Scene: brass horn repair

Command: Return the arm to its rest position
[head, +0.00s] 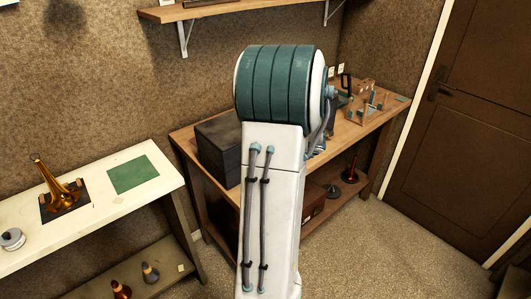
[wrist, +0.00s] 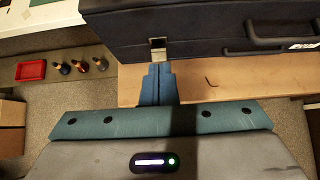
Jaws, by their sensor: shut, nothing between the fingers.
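My gripper (wrist: 158,70) shows in the wrist view with its two blue-grey fingers closed together and nothing between them. The fingertips point at the front of a dark case (wrist: 215,42), just below a metal latch (wrist: 158,48). I cannot tell whether they touch the case. In the head view my raised white and teal arm fills the middle and hides my gripper. The dark case (head: 220,150) shows there behind the arm, on a wooden workbench (head: 185,136).
At left, a cream table (head: 105,216) bears a brass horn part (head: 65,190) and a green mat (head: 133,174). A wall shelf (head: 235,9) hangs above. A brown door (head: 480,125) stands right, past open floor.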

